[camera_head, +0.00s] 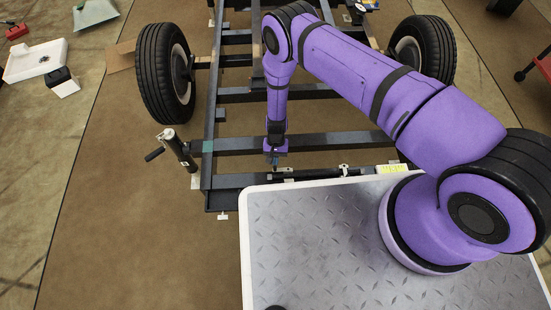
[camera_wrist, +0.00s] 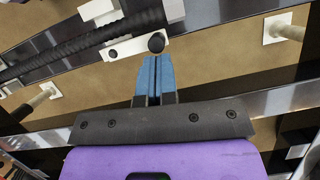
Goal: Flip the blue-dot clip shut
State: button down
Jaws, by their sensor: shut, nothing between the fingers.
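My gripper (camera_wrist: 154,62) is shut and empty, its blue fingertips pressed together. The tips are close below a black round knob (camera_wrist: 156,42) at a white clip (camera_wrist: 128,47); I cannot tell whether they touch. A white upright part (camera_wrist: 97,10) of the clip shows at the top edge of the wrist view. A black ribbed cable (camera_wrist: 60,48) runs through beside it. No blue dot can be made out, so I cannot confirm which clip this is. In the head view my gripper (camera_head: 272,158) points down at the dark frame's near rail, where the clip is too small to read.
More white fittings show at the right (camera_wrist: 284,28) and left (camera_wrist: 42,97) of the wrist view. The dark metal frame (camera_head: 235,144) has wheels (camera_head: 160,75) at both sides. A jack with a handle (camera_head: 175,148) stands at its left corner.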

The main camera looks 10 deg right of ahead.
aim_at(275, 168)
jog(key=shift+s+a+n, duration=0.1)
jog(key=shift+s+n, duration=0.1)
jog(key=shift+n, duration=0.2)
jog(key=n, duration=0.1)
jog(key=s+n+h, duration=0.1)
jog(key=n, duration=0.1)
jog(key=shift+s+a, duration=0.25)
jog(key=shift+s, duration=0.05)
jog(key=s+n+h, duration=0.1)
jog(key=n, duration=0.2)
jog(key=shift+s+n+t+h, duration=0.3)
jog(key=shift+s+n+h, duration=0.1)
jog(key=n, duration=0.1)
jog(key=s+n, duration=0.1)
jog(key=shift+s+d+n+t+h, duration=0.2)
jog(key=shift+n+t+h, duration=0.1)
jog(key=shift+h, duration=0.1)
jog(key=n, duration=0.1)
jog(key=s+d+n+t, duration=0.1)
jog(key=n, duration=0.1)
jog(key=s+n+h, duration=0.1)
jog(key=shift+d+n, duration=0.25)
jog(key=shift+n, duration=0.15)
jog(key=shift+w, duration=0.2)
jog(key=shift+w+d, duration=0.35)
jog(key=shift+w, duration=0.2)
